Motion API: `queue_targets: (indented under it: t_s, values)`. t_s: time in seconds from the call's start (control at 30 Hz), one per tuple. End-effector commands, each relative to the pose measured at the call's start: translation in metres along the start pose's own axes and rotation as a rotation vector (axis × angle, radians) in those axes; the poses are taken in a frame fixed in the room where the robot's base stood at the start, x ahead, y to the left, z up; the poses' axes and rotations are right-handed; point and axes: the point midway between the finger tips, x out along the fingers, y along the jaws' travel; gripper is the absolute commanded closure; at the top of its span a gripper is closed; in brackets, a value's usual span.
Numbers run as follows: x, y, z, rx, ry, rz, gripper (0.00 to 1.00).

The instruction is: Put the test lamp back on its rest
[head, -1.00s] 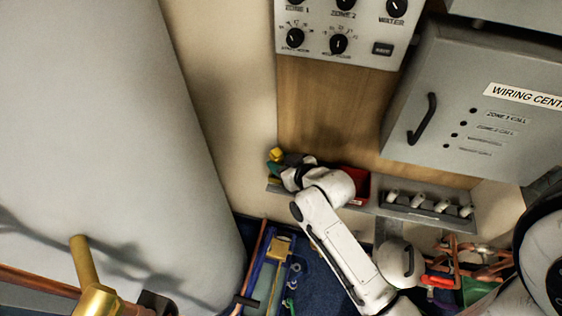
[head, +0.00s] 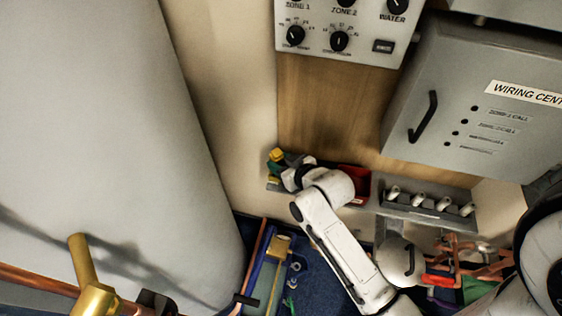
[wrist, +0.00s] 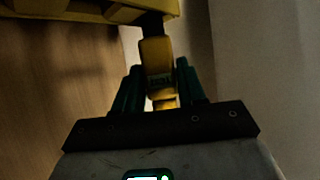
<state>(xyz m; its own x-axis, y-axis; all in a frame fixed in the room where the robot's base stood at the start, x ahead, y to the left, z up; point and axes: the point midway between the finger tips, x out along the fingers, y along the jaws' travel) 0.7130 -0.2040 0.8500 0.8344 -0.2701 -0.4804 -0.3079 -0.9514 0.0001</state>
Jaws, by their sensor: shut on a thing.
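The test lamp (wrist: 158,75) is yellow with a dark neck and shows in the wrist view between the two dark green fingers of my gripper (wrist: 160,92). My gripper is shut on it. In the head view the yellow end of the lamp (head: 276,154) shows at the left end of the grey shelf, beside my gripper (head: 279,168). A yellow body (wrist: 95,8) spans the top of the wrist view, beyond the dark neck. My wrist hides much of the shelf's left end, and I cannot make out the rest there.
A red bin (head: 357,184) stands on the shelf just right of my wrist. A grey rack with several white pieces (head: 428,203) is further right. The wiring centre box (head: 470,100) juts out above. A large grey cylinder (head: 110,130) fills the left. A blue toolbox (head: 268,275) lies below.

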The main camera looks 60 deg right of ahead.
Motion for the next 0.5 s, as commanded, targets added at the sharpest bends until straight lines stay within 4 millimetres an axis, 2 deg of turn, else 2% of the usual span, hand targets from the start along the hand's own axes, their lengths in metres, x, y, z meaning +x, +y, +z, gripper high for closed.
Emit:
queue_targets:
  t_s: [0.5]
  values:
    - [0.0048, 0.0, 0.0088, 0.0, 0.0, 0.0, 0.94]
